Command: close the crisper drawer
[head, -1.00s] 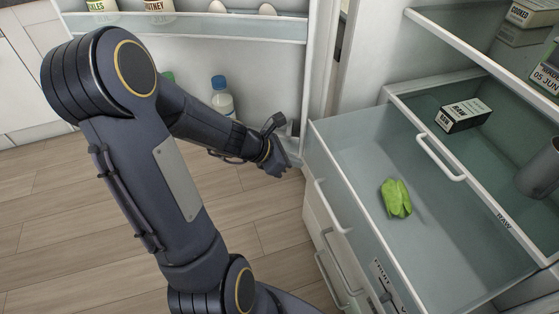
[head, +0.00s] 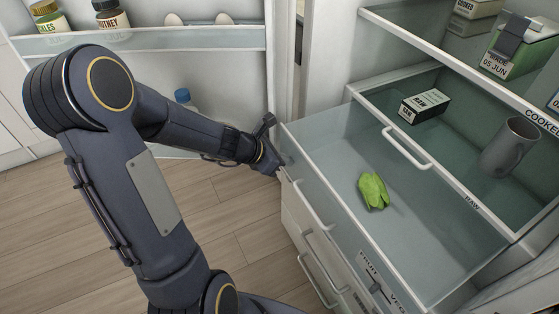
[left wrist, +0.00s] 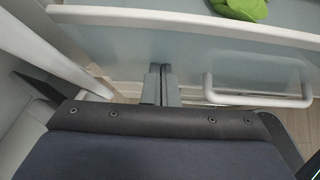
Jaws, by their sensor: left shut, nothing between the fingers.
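The crisper drawer (head: 425,240) is pulled out from the fridge, with a crumpled green leafy item (head: 373,191) lying in it. Its clear front panel (left wrist: 125,50) and pale bar handle (left wrist: 258,100) show in the left wrist view. My left gripper (head: 279,170) is at the front panel's far end, beside the handle (head: 312,205). In the left wrist view the left gripper (left wrist: 160,72) has its fingers together, empty, pointing at the panel. I cannot tell whether they touch it. My right gripper is not in view.
The open fridge door (head: 140,42) with jars stands at the back left. Above the drawer, a bin marked RAW (head: 408,140) holds a black-and-white box (head: 424,106) and a grey mug (head: 510,145). More drawer fronts are below. The wooden floor (head: 230,215) is clear.

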